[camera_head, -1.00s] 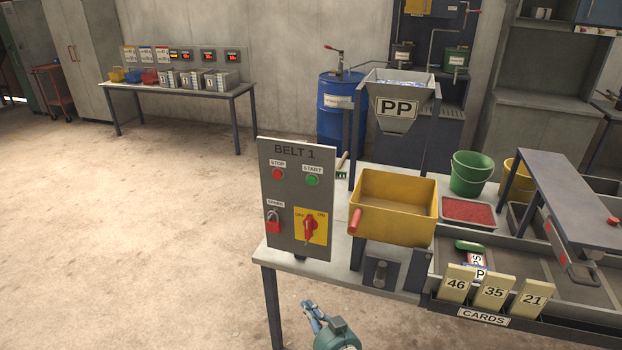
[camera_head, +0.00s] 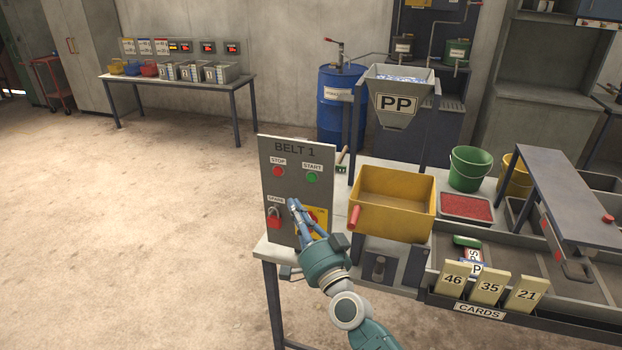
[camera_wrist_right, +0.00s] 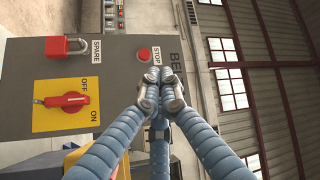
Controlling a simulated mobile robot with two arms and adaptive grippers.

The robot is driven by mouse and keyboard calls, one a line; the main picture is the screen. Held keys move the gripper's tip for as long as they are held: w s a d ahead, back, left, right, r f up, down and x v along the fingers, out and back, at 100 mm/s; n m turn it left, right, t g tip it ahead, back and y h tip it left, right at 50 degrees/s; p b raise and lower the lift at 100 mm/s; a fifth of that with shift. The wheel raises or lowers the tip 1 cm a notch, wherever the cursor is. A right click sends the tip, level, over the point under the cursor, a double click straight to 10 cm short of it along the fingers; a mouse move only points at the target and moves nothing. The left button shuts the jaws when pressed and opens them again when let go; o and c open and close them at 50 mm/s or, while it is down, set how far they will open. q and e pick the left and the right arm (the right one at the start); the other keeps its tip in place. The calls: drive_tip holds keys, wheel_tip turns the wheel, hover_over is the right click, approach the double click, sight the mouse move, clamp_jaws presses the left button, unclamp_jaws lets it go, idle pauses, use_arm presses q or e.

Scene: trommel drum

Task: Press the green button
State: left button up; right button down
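The green START button (camera_head: 312,177) is at the upper right of the grey BELT 1 panel (camera_head: 266,182), right of the red STOP button (camera_head: 278,171). My right gripper (camera_head: 294,204) is in front of the panel, below the two buttons in the head view, and covers part of the yellow switch plate. In the right wrist view its blue fingers (camera_wrist_right: 161,80) meet at the tips with nothing between them. The red STOP button (camera_wrist_right: 144,54) shows just beside the fingertips; the green button does not show there and may be behind the fingers. My left gripper is not in view.
A red padlock (camera_head: 275,219) hangs on the panel, lower left, beside the red rotary switch (camera_wrist_right: 66,100). A yellow bin (camera_head: 392,230) with a red handle stands close to the panel's right. Open floor lies to the left.

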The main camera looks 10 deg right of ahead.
sight(312, 178)
drive_tip(key=shift+w+d+f+b, duration=0.1)
drive_tip(key=shift+w+d+b, duration=0.7)
drive_tip(key=shift+w, duration=0.45)
drive_tip(key=shift+w+d+r+b, duration=0.1)
drive_tip(key=shift+w+d+b, duration=0.7)
drive_tip(key=shift+w, duration=0.5)
drive_tip(key=shift+w+d+f+b, duration=0.1)
drive_tip(key=shift+w+d+b, duration=0.65)
drive_tip(key=shift+w, duration=0.5)
drive_tip(key=shift+w+d+b, duration=0.15)
drive_tip(key=shift+w+b, duration=0.2)
